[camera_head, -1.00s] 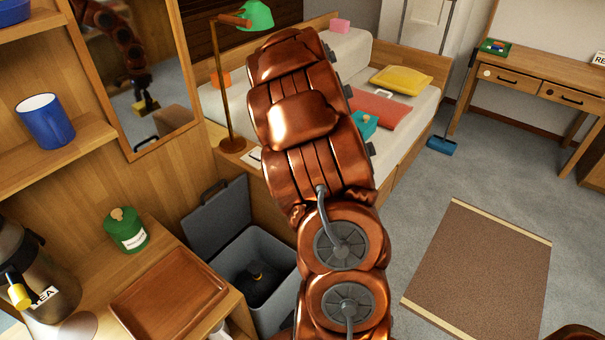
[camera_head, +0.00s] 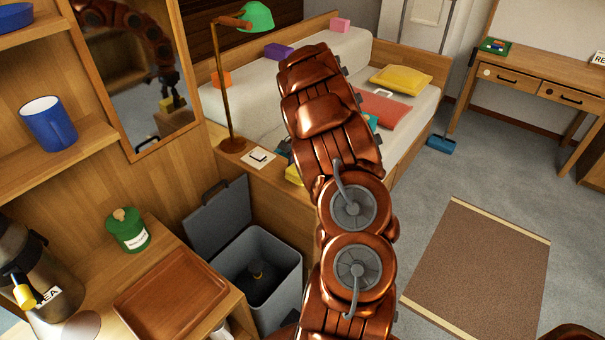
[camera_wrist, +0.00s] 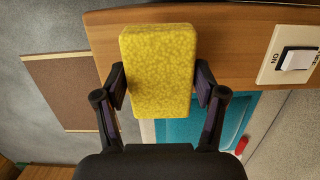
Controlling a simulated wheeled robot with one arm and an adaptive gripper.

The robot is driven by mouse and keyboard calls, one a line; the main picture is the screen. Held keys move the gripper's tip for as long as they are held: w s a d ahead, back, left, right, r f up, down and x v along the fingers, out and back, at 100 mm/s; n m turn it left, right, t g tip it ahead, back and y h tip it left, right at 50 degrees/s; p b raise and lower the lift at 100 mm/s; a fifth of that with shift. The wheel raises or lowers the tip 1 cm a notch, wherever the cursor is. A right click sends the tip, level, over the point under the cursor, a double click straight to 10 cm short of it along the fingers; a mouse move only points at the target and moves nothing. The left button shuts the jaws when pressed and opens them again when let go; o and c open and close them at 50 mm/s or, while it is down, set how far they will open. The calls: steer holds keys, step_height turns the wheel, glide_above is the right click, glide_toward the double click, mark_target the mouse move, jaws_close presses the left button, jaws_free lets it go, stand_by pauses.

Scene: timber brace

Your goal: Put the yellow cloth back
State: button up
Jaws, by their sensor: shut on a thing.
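The yellow cloth (camera_wrist: 158,45) looks like a thick, speckled yellow block, more like a sponge. My gripper (camera_wrist: 161,85) is shut on its two sides in the wrist view. The wrist view shows it over or in front of a wooden ledge (camera_wrist: 225,45); I cannot tell whether it touches. In the head view a small yellow patch (camera_head: 293,175), likely the cloth, shows left of my arm by the ledge's edge; my arm hides the gripper there.
A white switch (camera_head: 258,157) and a lamp (camera_head: 230,110) stand on the ledge. An open grey bin (camera_head: 277,262) is below. A wooden tray (camera_head: 172,295), green jar (camera_head: 128,231) and tea urn (camera_head: 35,270) are left. The floor near the brown rug (camera_head: 485,265) is clear.

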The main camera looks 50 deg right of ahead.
steer(key=shift+w+d, duration=0.1)
steer(key=shift+d, duration=0.05)
steer(key=shift+f+p, duration=0.3)
steer(key=shift+f, duration=1.5)
steer(key=o, duration=1)
